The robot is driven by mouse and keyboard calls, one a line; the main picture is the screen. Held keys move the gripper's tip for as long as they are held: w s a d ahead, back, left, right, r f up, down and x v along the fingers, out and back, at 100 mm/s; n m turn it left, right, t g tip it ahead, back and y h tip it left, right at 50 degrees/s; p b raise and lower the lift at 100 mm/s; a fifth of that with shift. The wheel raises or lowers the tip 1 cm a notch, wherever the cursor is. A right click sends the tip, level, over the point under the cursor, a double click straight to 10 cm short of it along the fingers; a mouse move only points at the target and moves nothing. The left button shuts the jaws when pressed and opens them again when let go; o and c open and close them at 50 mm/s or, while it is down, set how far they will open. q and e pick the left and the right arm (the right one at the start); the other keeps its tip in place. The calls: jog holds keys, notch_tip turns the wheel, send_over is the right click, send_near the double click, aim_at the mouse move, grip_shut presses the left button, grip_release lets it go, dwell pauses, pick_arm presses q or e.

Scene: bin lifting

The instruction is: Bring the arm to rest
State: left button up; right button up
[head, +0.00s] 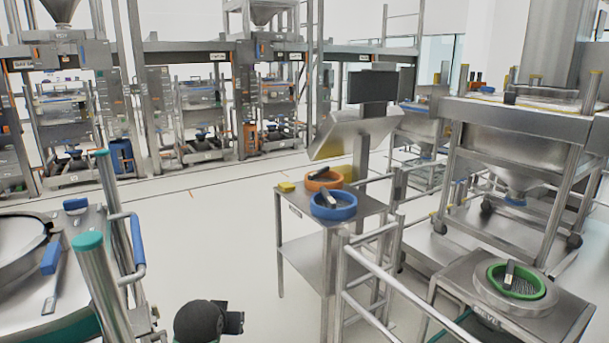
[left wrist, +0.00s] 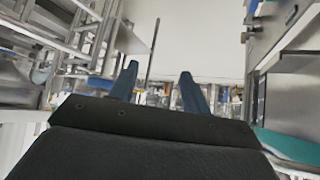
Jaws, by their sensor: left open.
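My left gripper (left wrist: 159,70) shows in the left wrist view. Its two blue-grey fingers stand apart with nothing between them. Beyond the fingers are pale floor and blurred equipment. In the head view a dark rounded part of my left arm (head: 198,322) shows at the bottom edge, over the floor between the vessel at the left and the steel railing. The fingers cannot be made out there. My right gripper is in neither view.
A steel vessel (head: 20,240) with green-capped posts stands at left. A small table (head: 312,250) carries blue (head: 333,205) and orange rings (head: 325,179). A railing (head: 385,280) and a table with a green ring (head: 516,281) are at right. Floor between is clear.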

pick_arm(q)
jog(key=s+d+f+g+p, duration=0.1)
jog(key=s+f, duration=0.5)
jog(key=s, duration=0.6)
jog(key=s+d+f+m+g+h+p, duration=0.1)
jog(key=s+f, duration=0.5)
jog(key=s, duration=0.6)
jog(key=s+d+f+m+g+p, duration=0.1)
jog(key=s+f, duration=0.5)
jog(key=s, duration=0.6)
jog(key=d+g+p, duration=0.1)
jog(key=g+p, duration=0.1)
jog(key=g, duration=0.1)
jog(key=shift+s+d+g, duration=0.15)
jog(key=shift+d+g, duration=0.25)
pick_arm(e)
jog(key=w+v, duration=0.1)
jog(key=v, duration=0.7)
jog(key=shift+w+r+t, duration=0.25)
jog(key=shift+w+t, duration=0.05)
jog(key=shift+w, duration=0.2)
pick_arm(q)
jog(key=shift+f, duration=0.1)
jog(key=shift+c, duration=0.5)
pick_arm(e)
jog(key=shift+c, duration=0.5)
